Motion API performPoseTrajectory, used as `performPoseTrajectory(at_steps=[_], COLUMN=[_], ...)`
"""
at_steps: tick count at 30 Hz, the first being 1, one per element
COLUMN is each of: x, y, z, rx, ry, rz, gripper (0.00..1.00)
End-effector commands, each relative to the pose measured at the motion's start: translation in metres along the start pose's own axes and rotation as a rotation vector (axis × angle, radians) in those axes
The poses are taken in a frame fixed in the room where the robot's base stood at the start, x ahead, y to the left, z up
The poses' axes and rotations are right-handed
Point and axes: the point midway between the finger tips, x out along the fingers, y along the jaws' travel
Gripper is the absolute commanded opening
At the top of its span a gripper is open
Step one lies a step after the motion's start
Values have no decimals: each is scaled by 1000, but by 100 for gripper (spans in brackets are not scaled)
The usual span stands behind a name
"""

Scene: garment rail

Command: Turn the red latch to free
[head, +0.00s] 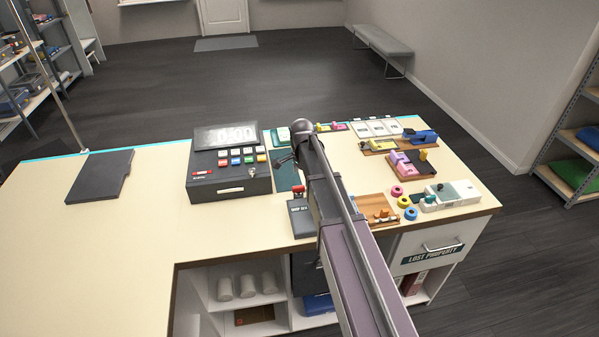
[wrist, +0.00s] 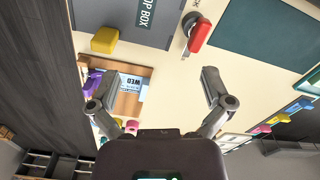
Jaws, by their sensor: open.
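A red lever-like piece (head: 299,189) stands at the back edge of the dark drop box (head: 303,222) on the counter. It also shows in the wrist view (wrist: 201,36), at the upper middle, with a small grey metal part at its lower end. My gripper (wrist: 160,79) is open with nothing between its fingers. The red piece lies beyond the right fingertip, apart from it. In the head view my arm hides most of the gripper.
A dark green mat (head: 287,178) lies between the register and my arm. To the right are a wooden tray (head: 377,209), coloured tape rings (head: 404,202) and a white device (head: 450,196). The counter's left part (head: 90,240) is mostly clear, apart from a dark flat panel (head: 99,176).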

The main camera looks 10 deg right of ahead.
Motion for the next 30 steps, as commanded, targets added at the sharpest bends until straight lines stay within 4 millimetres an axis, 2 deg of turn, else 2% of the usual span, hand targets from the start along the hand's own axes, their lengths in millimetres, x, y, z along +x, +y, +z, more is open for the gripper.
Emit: performPoseTrajectory(at_steps=[1,30], x=[8,81], y=[9,118], z=[3,38], rx=[-30,-647], ry=[0,0], rz=[0,0], gripper=[100,100])
